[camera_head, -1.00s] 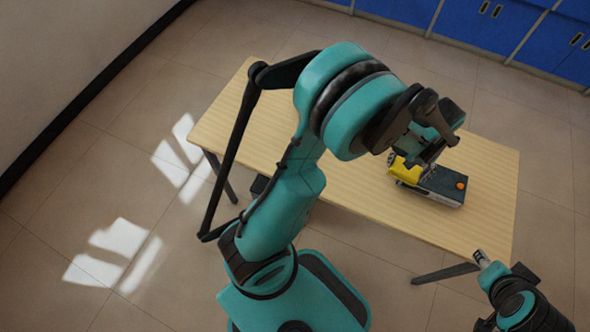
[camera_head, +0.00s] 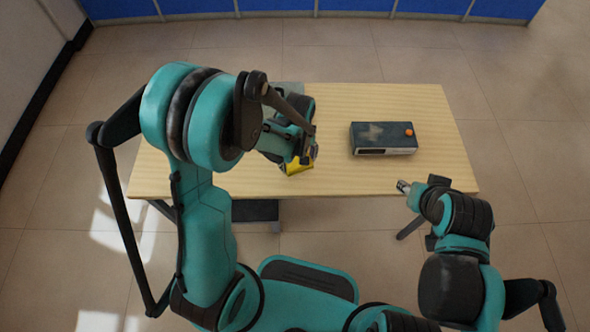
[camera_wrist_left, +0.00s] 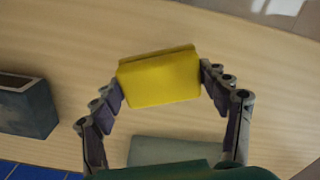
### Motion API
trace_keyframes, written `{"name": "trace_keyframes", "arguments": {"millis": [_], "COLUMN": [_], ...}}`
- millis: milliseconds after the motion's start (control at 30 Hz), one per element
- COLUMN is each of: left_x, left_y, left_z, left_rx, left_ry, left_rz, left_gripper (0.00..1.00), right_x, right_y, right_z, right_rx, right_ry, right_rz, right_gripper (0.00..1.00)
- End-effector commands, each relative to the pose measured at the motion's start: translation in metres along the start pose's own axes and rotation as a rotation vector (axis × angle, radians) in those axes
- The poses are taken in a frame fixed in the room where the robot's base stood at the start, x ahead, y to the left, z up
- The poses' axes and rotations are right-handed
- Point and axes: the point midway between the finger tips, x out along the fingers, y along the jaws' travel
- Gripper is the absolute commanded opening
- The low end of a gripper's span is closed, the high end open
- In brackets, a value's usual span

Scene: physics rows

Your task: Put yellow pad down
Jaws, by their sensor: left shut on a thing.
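The yellow pad (camera_wrist_left: 160,80) is held between the two fingers of my left gripper in the left wrist view, with one finger on each side. In the head view, only part of the yellow pad (camera_head: 298,167) shows below my left gripper (camera_head: 302,156), near the table's front edge. My left gripper is shut on it. Whether the pad touches the table is hard to tell. My right gripper (camera_head: 403,187) is at the table's front right edge, empty; its jaw gap is too small to judge.
A dark box with an orange button (camera_head: 383,138) stands on the wooden table (camera_head: 425,115), right of the pad. A flat grey-green thing (camera_wrist_left: 165,150) shows at the bottom of the left wrist view. The table around the pad and right of the box is bare.

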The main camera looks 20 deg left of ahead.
Motion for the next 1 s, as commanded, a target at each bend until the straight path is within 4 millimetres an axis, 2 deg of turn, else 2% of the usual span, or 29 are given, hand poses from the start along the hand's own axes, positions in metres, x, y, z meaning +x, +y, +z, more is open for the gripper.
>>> {"name": "trace_keyframes", "arguments": {"millis": [167, 400, 800, 833, 900, 1000], "left_x": [0.009, 0.044, 0.048, 0.047, 0.046, 0.046], "left_y": [-0.006, -0.006, -0.006, -0.006, -0.006, -0.006], "left_z": [-0.003, -0.003, -0.003, -0.003, -0.003, -0.003], "left_rx": [0.001, 0.001, 0.001, 0.001, 0.001, 0.001], "left_ry": [0.000, 0.000, 0.000, 0.000, 0.000, 0.000], "left_rz": [0.000, 0.000, 0.000, -0.001, 0.000, 0.000], "left_gripper": [0.33, 0.33, 0.33, 0.83, 0.95, 0.95], "right_x": [0.004, 0.020, 0.022, 0.021, 0.021, 0.021], "right_y": [0.000, 0.000, 0.000, 0.000, 0.000, 0.000], "right_z": [0.003, 0.014, 0.016, 0.015, 0.015, 0.015], "right_rx": [0.000, 0.000, 0.000, 0.000, 0.000, 0.000], "right_ry": [0.000, 0.000, 0.000, 0.000, 0.000, 0.000], "right_rz": [0.000, 0.000, 0.000, 0.000, 0.000, 0.000], "right_gripper": [0.40, 0.40, 0.40, 0.40, 0.40, 0.40]}}
